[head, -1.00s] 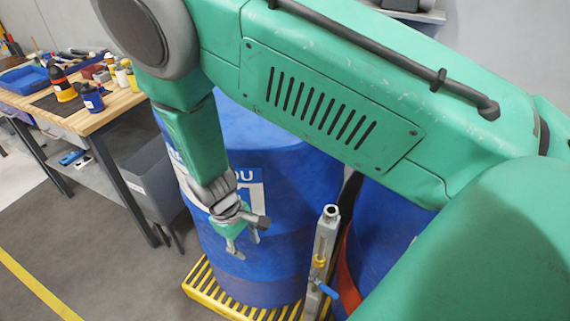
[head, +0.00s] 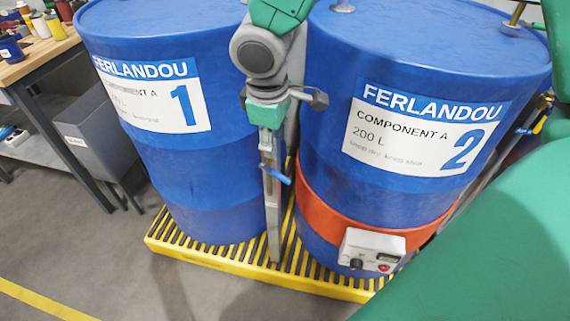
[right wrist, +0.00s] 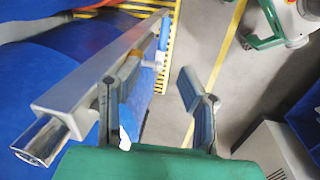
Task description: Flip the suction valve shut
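A grey suction pipe (head: 270,210) stands upright between two blue drums. A valve with a blue handle (head: 278,176) sits on its side. The pipe also shows in the right wrist view (right wrist: 85,90), running diagonally with its open metal end at lower left. My right gripper (head: 290,106) is over the pipe's upper part, above the handle. In the right wrist view my right gripper (right wrist: 155,80) has its fingers spread. My left gripper is out of view.
Drum 1 (head: 170,165) and drum 2 (head: 400,205) flank the pipe closely on a yellow slatted pallet (head: 215,262). Drum 2 wears an orange band (head: 340,205) with a control box (head: 371,250). A workbench (head: 45,55) stands at left. Grey floor is free in front.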

